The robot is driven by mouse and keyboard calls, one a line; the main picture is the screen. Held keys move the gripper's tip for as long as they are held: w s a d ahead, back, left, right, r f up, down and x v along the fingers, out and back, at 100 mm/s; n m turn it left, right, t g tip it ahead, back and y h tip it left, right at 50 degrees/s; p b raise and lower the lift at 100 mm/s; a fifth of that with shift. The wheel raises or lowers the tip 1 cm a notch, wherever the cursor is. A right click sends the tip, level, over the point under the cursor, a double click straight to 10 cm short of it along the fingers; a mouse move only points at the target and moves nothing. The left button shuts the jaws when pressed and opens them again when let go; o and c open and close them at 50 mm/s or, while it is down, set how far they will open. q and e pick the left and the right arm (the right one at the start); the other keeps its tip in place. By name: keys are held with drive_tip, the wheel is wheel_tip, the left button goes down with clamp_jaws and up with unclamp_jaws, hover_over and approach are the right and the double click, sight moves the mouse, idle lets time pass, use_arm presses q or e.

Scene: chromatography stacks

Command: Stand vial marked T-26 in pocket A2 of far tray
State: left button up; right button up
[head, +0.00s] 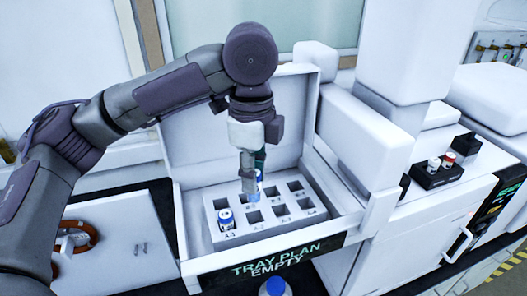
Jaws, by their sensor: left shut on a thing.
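My left gripper (248,188) points down over the white tray (240,238) inside the open white drawer-like bay. It is shut on a blue-and-white vial (258,184), mostly hidden by the fingers; no marking on it is readable. The vial is upright at the back row of pockets, near the second from the left; I cannot tell whether its lower end is inside a pocket. Pocket A-2 (254,217), in the front row, looks empty. Another vial with blue on it (226,218) stands in the front-left pocket, A-1. My right gripper is not in view.
A black rack (437,178) with white vials, one red-topped, stands on the right counter. A blue-capped bottle (275,287) is below the bay. White walls enclose the tray's back and sides.

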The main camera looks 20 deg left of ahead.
sight(254, 201)
use_arm(q)
drive_tip(key=shift+w, duration=0.4)
drive_tip(key=shift+f, duration=0.15)
drive_tip(key=shift+s+f, duration=0.8)
drive_tip(key=shift+s, duration=0.15)
drive_tip(key=shift+w+f, duration=0.3)
drive_tip(key=shift+f, duration=0.25)
drive_tip(key=shift+w+f, duration=0.25)
drive_tip(key=shift+f, duration=0.25)
drive_tip(key=shift+s, duration=0.1)
drive_tip(key=shift+s+r, duration=0.1)
drive_tip(key=shift+s, duration=0.05)
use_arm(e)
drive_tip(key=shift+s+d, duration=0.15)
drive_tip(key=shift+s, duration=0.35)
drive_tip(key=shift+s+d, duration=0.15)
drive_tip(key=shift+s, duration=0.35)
use_arm(q)
drive_tip(key=shift+f, duration=0.2)
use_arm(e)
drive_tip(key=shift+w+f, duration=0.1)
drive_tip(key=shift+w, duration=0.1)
